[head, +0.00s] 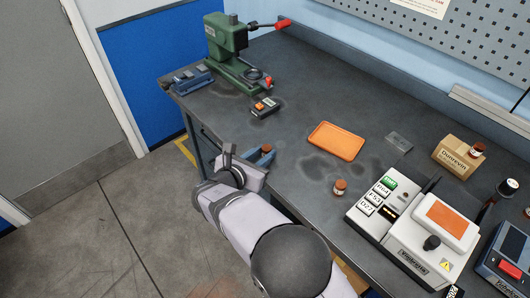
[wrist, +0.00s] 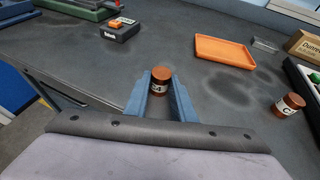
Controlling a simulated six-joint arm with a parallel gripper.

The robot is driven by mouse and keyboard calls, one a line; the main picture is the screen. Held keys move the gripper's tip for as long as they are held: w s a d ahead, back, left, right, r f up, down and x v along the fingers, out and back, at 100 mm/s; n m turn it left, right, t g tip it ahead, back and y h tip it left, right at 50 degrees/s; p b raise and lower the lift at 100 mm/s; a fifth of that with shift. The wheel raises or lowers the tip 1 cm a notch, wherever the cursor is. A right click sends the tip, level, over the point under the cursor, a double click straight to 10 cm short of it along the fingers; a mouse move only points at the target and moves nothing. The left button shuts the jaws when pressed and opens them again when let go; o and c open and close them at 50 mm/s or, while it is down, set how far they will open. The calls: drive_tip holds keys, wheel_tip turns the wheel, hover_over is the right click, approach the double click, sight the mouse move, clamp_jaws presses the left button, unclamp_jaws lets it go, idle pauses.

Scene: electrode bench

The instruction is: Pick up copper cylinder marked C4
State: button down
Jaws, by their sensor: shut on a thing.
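The copper cylinder marked C4 (wrist: 160,80) is upright between the two blue fingers of my gripper (wrist: 160,97) in the wrist view. The fingers are shut on its sides, and its label faces the camera. In the head view my gripper (head: 261,156) is near the front edge of the bench, with the copper top of the cylinder (head: 266,148) showing between the fingers. I cannot tell whether the cylinder touches the bench or is just above it.
An orange tray (head: 336,141) lies behind and right. Another copper cylinder (head: 340,187) stands near a white machine (head: 415,230). A small dark device (head: 264,108) and a green press (head: 228,50) are at the back left.

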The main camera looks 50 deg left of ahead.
wheel_tip(320, 180, up, 10)
drive_tip(key=b, duration=0.1)
idle(0.4)
drive_tip(key=shift+w, duration=0.1)
